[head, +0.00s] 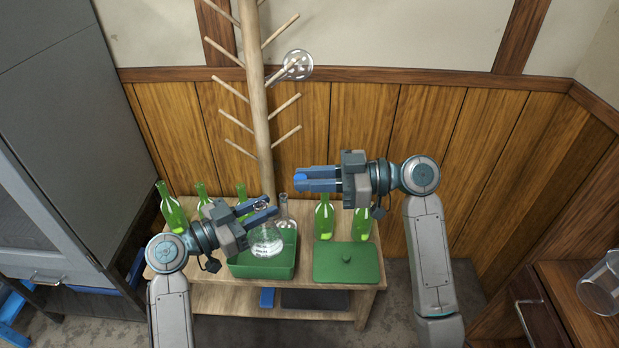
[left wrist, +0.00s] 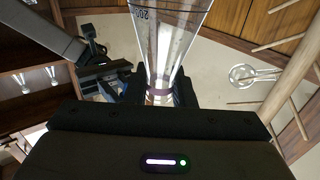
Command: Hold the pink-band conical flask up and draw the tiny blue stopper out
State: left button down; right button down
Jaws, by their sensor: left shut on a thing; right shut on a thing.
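The clear conical flask (head: 266,242) is held up by my left gripper (head: 266,206), which is shut around its neck. The flask looks roughly upright, above the open green box. In the left wrist view the flask (left wrist: 170,40) shows printed marks and a purplish-pink band at the neck, between the fingers. My right gripper (head: 302,179) is shut on the tiny blue stopper (head: 299,177), a bright blue spot at its fingertips. The stopper is up and to the right of the flask mouth, clear of it. My right gripper also shows in the left wrist view (left wrist: 112,82).
The green box (head: 262,270) and its green lid (head: 346,264) are on the wooden table. Several green bottles (head: 324,216) and a clear flask (head: 284,213) stand behind. A wooden peg rack (head: 259,110) rises at the back, holding round glassware (head: 298,65). A glass beaker (head: 601,286) is far right.

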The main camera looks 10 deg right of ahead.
pick_arm(q)
jog(key=w+a+b, duration=0.4)
jog(key=a+b, duration=0.2)
jog(key=a, duration=0.5)
jog(key=shift+a+b, duration=0.35)
